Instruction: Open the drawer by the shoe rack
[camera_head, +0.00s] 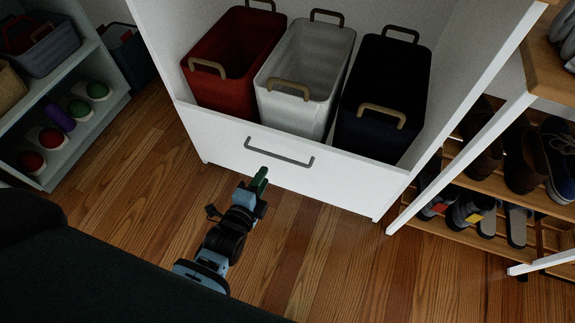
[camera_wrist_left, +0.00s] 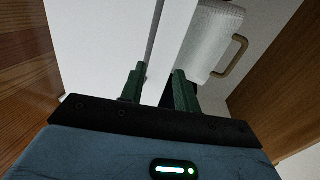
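The white drawer front (camera_head: 225,138) is at the bottom of a white cabinet, left of the shoe rack (camera_head: 490,173). A grey bar handle (camera_head: 279,152) is fixed across it. My left gripper (camera_head: 262,178) is low in front of the drawer, its tips pointing at the front just below the handle. In the left wrist view its two green fingers (camera_wrist_left: 158,86) stand apart, with the white front (camera_wrist_left: 95,45) beyond them. A thin grey bar (camera_wrist_left: 155,40), apparently the handle, runs down toward the gap; contact cannot be told. My right gripper is not in view.
Red (camera_head: 225,85), white (camera_head: 305,95) and dark blue (camera_head: 380,125) bins stand behind the drawer front. Several shoes sit on the rack at right. A shelf (camera_head: 65,160) with balls and baskets is at left. The wooden floor (camera_head: 330,240) before the drawer is clear apart from my arm.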

